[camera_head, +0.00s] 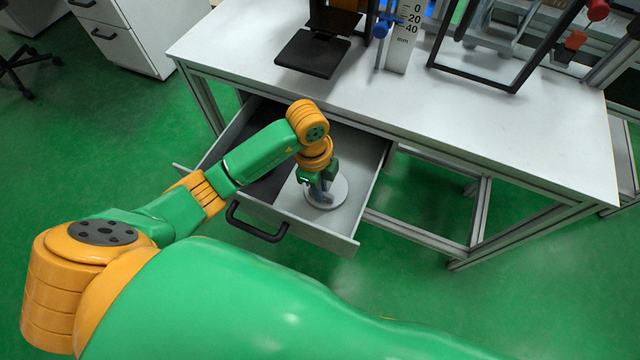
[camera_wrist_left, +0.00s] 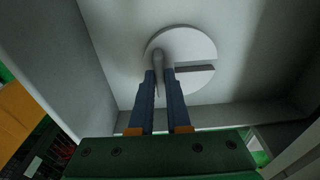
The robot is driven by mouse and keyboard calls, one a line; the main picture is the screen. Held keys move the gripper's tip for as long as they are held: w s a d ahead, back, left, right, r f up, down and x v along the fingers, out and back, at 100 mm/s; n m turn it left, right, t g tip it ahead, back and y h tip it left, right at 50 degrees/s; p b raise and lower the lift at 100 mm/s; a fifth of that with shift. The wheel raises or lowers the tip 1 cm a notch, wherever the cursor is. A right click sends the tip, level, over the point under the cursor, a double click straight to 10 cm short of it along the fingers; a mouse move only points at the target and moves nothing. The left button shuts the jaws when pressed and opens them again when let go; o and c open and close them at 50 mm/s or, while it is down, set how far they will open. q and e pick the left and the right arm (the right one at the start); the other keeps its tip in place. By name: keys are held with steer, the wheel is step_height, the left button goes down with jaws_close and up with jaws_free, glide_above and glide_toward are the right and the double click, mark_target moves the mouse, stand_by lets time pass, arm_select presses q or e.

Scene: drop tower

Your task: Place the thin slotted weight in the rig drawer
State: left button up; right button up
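The thin slotted weight (camera_head: 338,193) is a pale round disc with an upright grey handle. It is inside the open rig drawer (camera_head: 348,239), towards its right side. In the left wrist view the weight (camera_wrist_left: 204,46) shows its slot running to the right edge. My left gripper (camera_head: 319,187) points down over the disc. My right gripper is not in view.
The drawer hangs below the white table (camera_head: 480,130), with a black handle (camera_head: 256,224) on its front. A dark area covers the drawer's left part. A black plate (camera_head: 312,53), a ruler (camera_head: 404,35) and a black frame stand on the table. A white cabinet (camera_head: 130,35) is at back left.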

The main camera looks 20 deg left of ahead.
arm_select(q)
steer(key=o, duration=0.4)
steer(key=shift+s, duration=0.1)
steer(key=shift+o, duration=0.2)
step_height(320, 180, up, 12)
steer(key=a+p, duration=0.1)
steer(key=p, duration=0.3)
steer(key=shift+r, duration=0.1)
